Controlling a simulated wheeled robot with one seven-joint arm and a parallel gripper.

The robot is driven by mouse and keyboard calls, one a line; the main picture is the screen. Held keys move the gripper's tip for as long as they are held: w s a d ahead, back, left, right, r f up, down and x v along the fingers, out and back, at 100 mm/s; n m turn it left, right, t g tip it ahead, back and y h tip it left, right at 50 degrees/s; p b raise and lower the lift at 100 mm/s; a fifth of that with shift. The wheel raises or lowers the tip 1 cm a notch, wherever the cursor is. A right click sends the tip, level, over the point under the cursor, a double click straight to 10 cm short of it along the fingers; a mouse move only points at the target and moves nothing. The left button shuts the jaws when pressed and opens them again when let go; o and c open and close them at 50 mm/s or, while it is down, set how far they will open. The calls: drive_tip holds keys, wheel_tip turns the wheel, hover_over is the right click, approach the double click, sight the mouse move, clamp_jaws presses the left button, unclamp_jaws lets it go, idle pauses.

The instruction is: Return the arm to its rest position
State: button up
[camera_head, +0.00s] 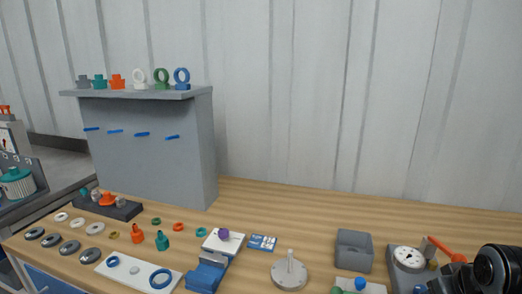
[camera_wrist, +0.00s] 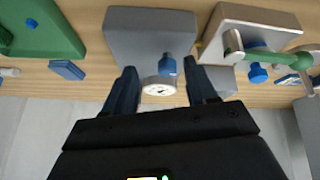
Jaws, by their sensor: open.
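My gripper (camera_wrist: 163,92) shows in the wrist view with its two dark fingers spread apart. Nothing is clasped between them. A round white-faced gauge (camera_wrist: 158,87) with a blue fitting (camera_wrist: 167,65) above it appears in the gap between the fingers, beyond them. It looks attached to or in front of a grey block (camera_wrist: 140,35); I cannot tell how far it is from the fingertips. In the head view a black rounded part of my arm (camera_head: 492,268) shows at the lower right corner; the fingers cannot be made out there.
The wooden bench (camera_head: 320,215) carries a grey box (camera_head: 354,250), a round metal disc with a post (camera_head: 289,272), a device with a white round face (camera_head: 407,259) near my arm, and several small rings and fittings at left. A grey shelf stand (camera_head: 150,140) rises behind them.

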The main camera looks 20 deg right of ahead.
drive_tip(key=s+a+f, duration=0.1)
drive_tip(key=s+f, duration=0.1)
drive_tip(key=s+a+f+n+t, duration=0.1)
drive_tip(key=f, duration=0.1)
drive_tip(key=s+a+f+t+h, duration=0.1)
drive_tip(key=s+a+f, duration=0.1)
drive_tip(key=shift+s+n, duration=0.3)
drive_tip(key=shift+s, duration=0.05)
drive_tip(key=s+a+r+n+t+y+b, duration=0.1)
drive_tip(key=s+a+t, duration=0.2)
drive_tip(key=s+a, duration=0.45)
drive_tip(key=s+a+r+n+t+y, duration=0.1)
drive_tip(key=s+a+t+y, duration=0.15)
drive_tip(key=s+a, duration=0.5)
drive_tip(key=s+a+r+t, duration=0.2)
drive_tip(key=s+a+r, duration=0.2)
drive_tip(key=s+r, duration=0.3)
drive_tip(key=shift+s, duration=0.25)
drive_tip(key=shift+y, duration=0.25)
idle(1.5)
